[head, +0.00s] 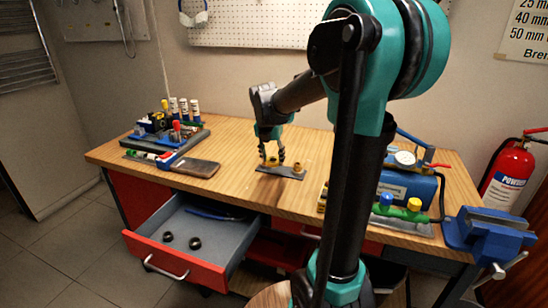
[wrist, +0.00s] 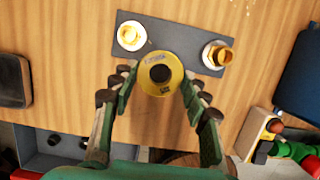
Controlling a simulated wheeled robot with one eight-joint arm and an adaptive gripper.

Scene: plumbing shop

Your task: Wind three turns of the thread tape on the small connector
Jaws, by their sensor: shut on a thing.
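A yellow roll of thread tape (wrist: 160,88) with a dark centre is between the two fingers of my gripper (wrist: 159,84) in the wrist view, face up to the camera. My gripper is shut on it. In the head view my gripper (head: 271,160) is over the bench, at a dark grey plate (head: 288,174). The plate also shows in the wrist view (wrist: 176,45). Two brass connectors stand on it: one at the left (wrist: 131,36) with a pale rim, and a hex-based one at the right (wrist: 217,54). The left one looks slightly smaller. The roll overlaps the plate's near edge in the picture; its height is unclear.
A dark tray-like object (head: 195,167) and a rack of bottles (head: 180,130) are at the bench's left. A blue pump with a gauge (head: 405,180), colored valves (head: 400,207) and a blue vise (head: 490,230) are at the right. A red drawer (head: 190,235) is open below.

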